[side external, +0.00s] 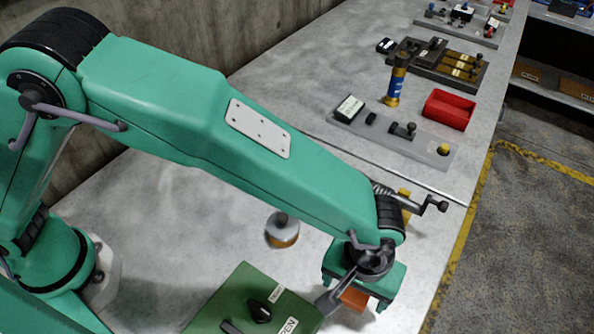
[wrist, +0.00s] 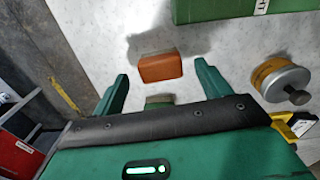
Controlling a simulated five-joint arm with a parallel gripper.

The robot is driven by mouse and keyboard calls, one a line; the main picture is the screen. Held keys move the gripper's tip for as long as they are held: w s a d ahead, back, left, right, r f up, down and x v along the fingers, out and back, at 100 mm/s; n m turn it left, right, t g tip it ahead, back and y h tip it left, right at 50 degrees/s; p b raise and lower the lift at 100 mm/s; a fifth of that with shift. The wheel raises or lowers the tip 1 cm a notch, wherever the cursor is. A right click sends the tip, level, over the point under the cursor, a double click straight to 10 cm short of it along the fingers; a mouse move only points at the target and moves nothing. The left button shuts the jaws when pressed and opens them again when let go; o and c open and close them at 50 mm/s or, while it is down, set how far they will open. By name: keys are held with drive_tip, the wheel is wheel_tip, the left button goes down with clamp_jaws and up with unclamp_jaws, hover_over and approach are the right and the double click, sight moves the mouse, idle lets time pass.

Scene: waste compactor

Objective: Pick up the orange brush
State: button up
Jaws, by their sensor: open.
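The orange brush (side external: 354,299) shows as a small orange block on the grey table, below my gripper (side external: 361,297) and partly hidden by it in the side view. In the wrist view the orange brush (wrist: 160,67) lies just beyond and between the two green fingertips of my gripper (wrist: 163,76). My gripper is open, with a gap on each side of the brush and nothing held. The underside of the brush is hidden.
A green box (side external: 248,302) with a label and dark knobs stands close to the left of the brush. A round tin (side external: 282,231) with a knob is behind it. The table edge is to the right. A red tray (side external: 449,110) and a blue-orange cylinder (side external: 396,82) stand farther back.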

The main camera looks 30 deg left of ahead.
sight(352, 295)
drive_tip(key=shift+f, duration=1.55)
drive_tip(key=shift+c, duration=0.3)
drive_tip(key=c, duration=1)
